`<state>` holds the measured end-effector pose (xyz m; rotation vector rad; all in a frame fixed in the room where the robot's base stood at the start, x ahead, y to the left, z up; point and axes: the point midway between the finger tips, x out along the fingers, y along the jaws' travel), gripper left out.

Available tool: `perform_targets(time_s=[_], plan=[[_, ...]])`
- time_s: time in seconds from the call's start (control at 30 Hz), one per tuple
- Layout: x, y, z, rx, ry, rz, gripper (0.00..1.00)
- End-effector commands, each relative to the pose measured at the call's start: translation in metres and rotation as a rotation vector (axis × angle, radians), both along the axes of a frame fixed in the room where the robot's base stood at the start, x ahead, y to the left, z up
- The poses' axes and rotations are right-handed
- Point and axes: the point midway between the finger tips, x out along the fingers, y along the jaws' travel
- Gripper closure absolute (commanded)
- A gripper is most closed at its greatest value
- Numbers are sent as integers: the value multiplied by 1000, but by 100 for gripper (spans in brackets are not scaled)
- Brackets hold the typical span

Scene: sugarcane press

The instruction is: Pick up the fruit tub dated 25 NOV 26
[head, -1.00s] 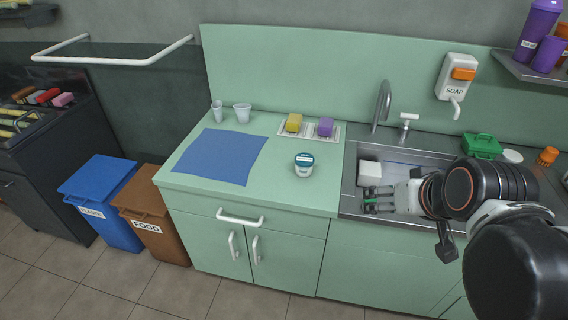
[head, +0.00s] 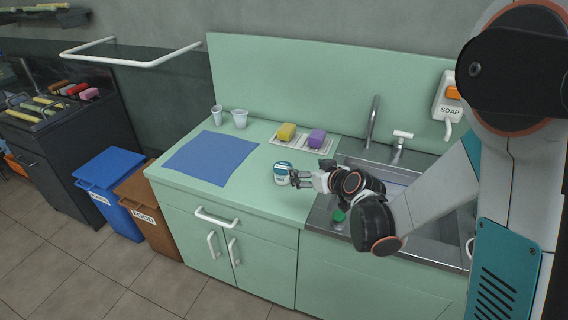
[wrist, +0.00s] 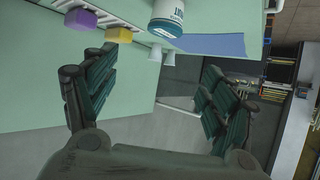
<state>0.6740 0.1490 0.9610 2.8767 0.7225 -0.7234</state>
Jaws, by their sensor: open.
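A small white tub with a blue lid (head: 282,170) stands upright on the green counter, near the left edge of the sink. It also shows in the wrist view (wrist: 167,18), cut off by the top edge; its printing is only partly visible and I cannot read a date. My gripper (head: 299,178) is open and empty, just right of the tub, its fingers pointing left toward it. In the wrist view my gripper (wrist: 157,85) has its fingers wide apart, with the tub beyond and above the gap. I cannot tell whether a fingertip touches the tub.
A blue mat (head: 212,158) lies left of the tub. A small green-topped item (head: 338,215) is at the sink's front left. The faucet (head: 373,122) rises behind the sink.

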Motion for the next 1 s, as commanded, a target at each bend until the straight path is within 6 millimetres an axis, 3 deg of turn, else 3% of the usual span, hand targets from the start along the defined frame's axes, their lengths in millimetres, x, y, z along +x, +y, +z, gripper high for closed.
perform_targets(time_s=[0.1,0.3,0.47,0.8,1.0], plan=[[13,10,-28,11,-41,19,23],[22,18,-54,18,-85,33,23],[28,23,-63,20,-95,37,23],[76,51,-87,21,-96,37,23],[91,59,-93,20,-95,37,23]])
